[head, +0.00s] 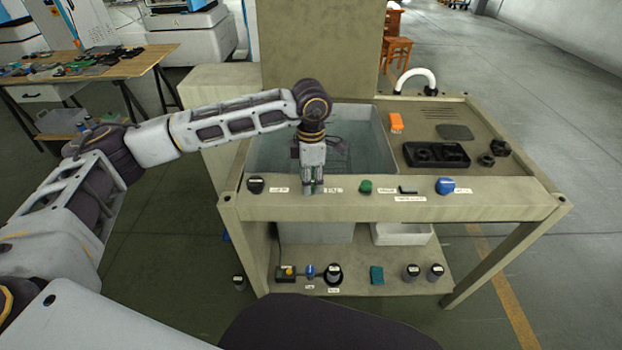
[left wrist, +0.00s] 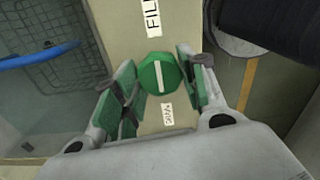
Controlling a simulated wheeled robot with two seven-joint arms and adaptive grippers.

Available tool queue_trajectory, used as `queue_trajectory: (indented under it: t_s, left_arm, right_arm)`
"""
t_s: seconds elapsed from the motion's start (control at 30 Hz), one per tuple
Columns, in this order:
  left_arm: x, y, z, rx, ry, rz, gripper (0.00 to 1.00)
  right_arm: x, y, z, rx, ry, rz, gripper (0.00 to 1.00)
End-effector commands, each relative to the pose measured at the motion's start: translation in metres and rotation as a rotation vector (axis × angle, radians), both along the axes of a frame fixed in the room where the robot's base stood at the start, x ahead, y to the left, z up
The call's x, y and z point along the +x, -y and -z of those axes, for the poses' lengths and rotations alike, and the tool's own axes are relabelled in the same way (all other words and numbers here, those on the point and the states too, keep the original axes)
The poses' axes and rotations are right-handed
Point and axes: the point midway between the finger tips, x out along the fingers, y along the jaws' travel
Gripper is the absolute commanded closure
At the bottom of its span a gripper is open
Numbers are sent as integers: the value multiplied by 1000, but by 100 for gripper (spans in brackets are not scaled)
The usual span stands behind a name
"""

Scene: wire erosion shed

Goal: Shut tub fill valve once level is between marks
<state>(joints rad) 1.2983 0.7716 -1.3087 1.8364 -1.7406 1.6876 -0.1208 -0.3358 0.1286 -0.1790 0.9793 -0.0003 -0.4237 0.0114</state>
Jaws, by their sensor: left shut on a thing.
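The tub (head: 375,150) is set in the bench and holds clear water with a wire basket (left wrist: 55,75) in it. I cannot make out the level marks. The fill valve, a round green knob with a white bar (left wrist: 160,75), sits on the front rail beside a label reading FILL (left wrist: 152,18). The bar runs roughly along the rail, toward the label. My left gripper (head: 312,187) points down over the rail and is shut on this knob; it also shows in the left wrist view (left wrist: 160,88). The gripper hides the knob in the head view. My right gripper is not in view.
The rail also carries a black knob (head: 256,185), another green knob (head: 365,187) and a blue knob (head: 445,186). An orange item (head: 396,122) and a black tray (head: 436,155) lie on the top at right. The lower shelf (head: 350,280) holds small items.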

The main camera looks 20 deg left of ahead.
Motion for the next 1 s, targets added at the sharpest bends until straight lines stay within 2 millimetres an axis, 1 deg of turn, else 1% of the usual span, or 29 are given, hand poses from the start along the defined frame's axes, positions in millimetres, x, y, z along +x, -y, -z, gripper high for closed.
queue_trajectory:
  t_s: [0.03, 0.07, 0.2, 0.23, 0.67, 0.87, 1.0]
  left_arm:
    - [0, 0, 0, 1, 1, 1, 82]
    - [0, 0, 0, 1, 1, 1, 57]
    - [0, 0, 0, 0, 1, 0, 39]
    - [0, 0, 0, 0, 1, 0, 36]
    - [0, 0, -3, 0, 1, -1, 36]
    - [1, 0, -16, 0, 2, -1, 36]
    - [1, 0, -33, 0, 2, 0, 36]
  right_arm:
    - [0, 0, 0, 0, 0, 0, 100]
    - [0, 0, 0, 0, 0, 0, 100]
    - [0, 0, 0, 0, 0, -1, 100]
    - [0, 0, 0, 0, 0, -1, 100]
    - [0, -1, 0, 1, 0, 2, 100]
    - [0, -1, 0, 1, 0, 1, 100]
    - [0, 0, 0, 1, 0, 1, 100]
